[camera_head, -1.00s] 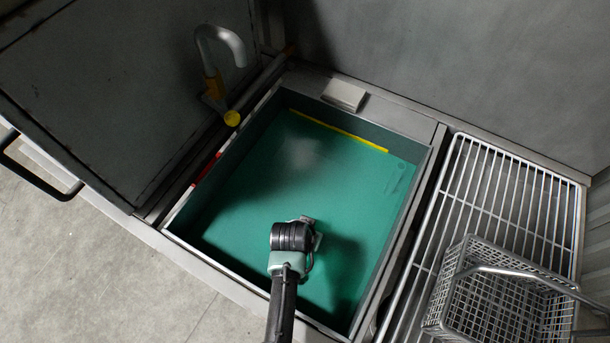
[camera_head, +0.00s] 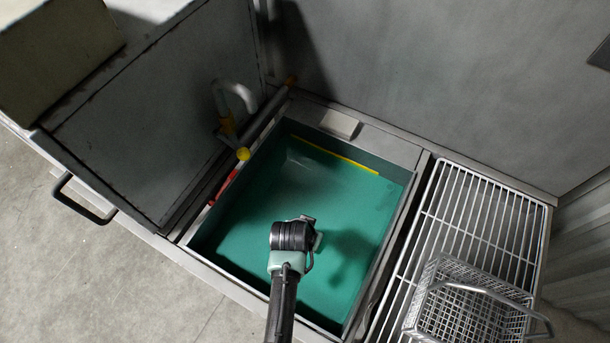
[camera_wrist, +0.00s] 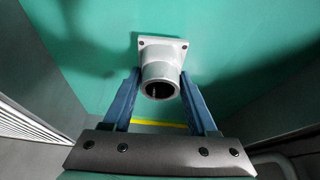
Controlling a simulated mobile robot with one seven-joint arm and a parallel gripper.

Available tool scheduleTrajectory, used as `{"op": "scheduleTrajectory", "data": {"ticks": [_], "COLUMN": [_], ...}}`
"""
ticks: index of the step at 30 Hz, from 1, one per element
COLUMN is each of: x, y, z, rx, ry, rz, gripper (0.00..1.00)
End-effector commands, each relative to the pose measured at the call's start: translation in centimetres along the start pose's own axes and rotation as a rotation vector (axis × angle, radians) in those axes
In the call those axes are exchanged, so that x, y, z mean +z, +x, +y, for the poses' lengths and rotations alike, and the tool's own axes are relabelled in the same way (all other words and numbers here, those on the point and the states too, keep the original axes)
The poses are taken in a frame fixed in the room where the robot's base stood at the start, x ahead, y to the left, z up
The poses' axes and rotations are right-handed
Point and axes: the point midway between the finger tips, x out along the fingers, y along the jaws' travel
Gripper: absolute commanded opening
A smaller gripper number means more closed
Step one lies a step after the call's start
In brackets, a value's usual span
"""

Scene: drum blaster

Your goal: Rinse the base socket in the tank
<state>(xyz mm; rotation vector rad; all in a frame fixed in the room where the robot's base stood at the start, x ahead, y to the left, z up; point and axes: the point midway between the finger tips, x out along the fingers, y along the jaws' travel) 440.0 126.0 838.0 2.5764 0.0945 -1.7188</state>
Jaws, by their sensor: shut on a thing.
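The base socket (camera_wrist: 160,68) is a grey metal tube on a square flange with screw holes. In the wrist view my gripper (camera_wrist: 160,88) is shut on its tube, one blue finger on each side, with the round opening facing the camera. In the head view my gripper (camera_head: 308,238) is over the tank, and only a grey edge of the socket (camera_head: 318,240) shows past my wrist. The tank (camera_head: 401,215) is a rectangular basin with green liquid and a yellow line along its far wall. A shadow lies on the green to the right of my gripper. I cannot tell whether the socket touches the liquid.
A wire rack (camera_head: 482,205) lies right of the tank, with a wire basket (camera_head: 465,305) on it. A raised grey lid (camera_head: 160,115) and a curved spout (camera_head: 235,92) stand at the left. A small pale block (camera_head: 340,124) sits on the far rim.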

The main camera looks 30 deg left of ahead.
Motion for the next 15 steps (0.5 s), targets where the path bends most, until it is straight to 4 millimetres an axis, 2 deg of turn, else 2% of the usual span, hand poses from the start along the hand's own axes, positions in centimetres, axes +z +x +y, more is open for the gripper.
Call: {"op": "scheduleTrajectory", "data": {"ticks": [1, 15], "x": [-0.5, -2.7], "y": [-1.2, -6.4], "z": [0.0, 0.0], "rx": [0.0, -0.001], "ry": [0.0, -0.001], "rz": [0.001, 0.002], "gripper": [0.0, 0.0]}}
